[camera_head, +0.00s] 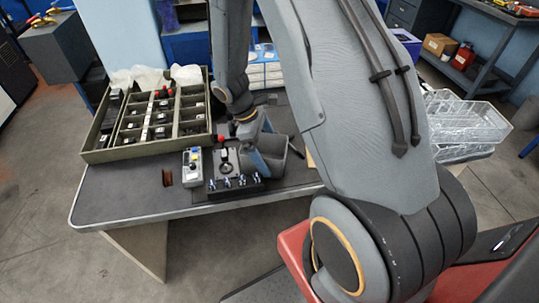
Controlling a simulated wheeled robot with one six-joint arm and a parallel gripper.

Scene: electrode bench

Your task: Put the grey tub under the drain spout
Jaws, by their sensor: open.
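A grey tub (273,146) stands on the bench right of centre, partly hidden by my gripper. My gripper (258,162) is open, pointing down at the tub's left side. I cannot tell whether its fingers touch the tub or straddle its wall. I cannot make out the drain spout for certain. A small dark fixture (226,160) with a round top stands just left of my gripper.
A row of blue-topped parts in a black holder (234,186) sits at the bench's front edge. A grey box with buttons (193,166) stands left of it. A compartment tray (101,155) fills the back left. The bench's front left (120,195) is clear.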

